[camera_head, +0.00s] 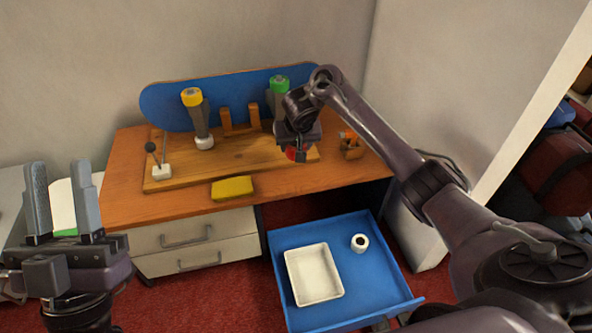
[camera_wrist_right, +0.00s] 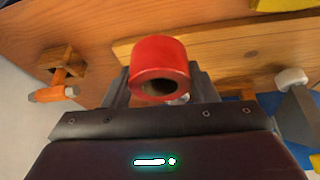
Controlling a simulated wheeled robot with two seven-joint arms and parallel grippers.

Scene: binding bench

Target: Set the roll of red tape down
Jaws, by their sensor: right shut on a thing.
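The roll of red tape (camera_wrist_right: 160,66) is held between the two fingers of my right gripper (camera_wrist_right: 160,88), with its open core facing the right wrist camera. In the head view the red roll (camera_head: 291,153) shows only partly below my right gripper (camera_head: 297,150), over the right part of the bench. I cannot tell whether the roll touches the wood. My left gripper (camera_head: 64,205) is open and empty, fingers pointing up, at the left of the head view, away from the bench.
The bench (camera_head: 120,205) carries a wooden board (camera_head: 230,158), a yellow sponge-like block (camera_head: 232,188), yellow-topped (camera_head: 192,97) and green-topped (camera_head: 279,84) tools, and a small wooden holder (camera_head: 351,147). Below, an open blue drawer (camera_head: 378,285) contains a white tray (camera_head: 314,274) and a white roll (camera_head: 359,243).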

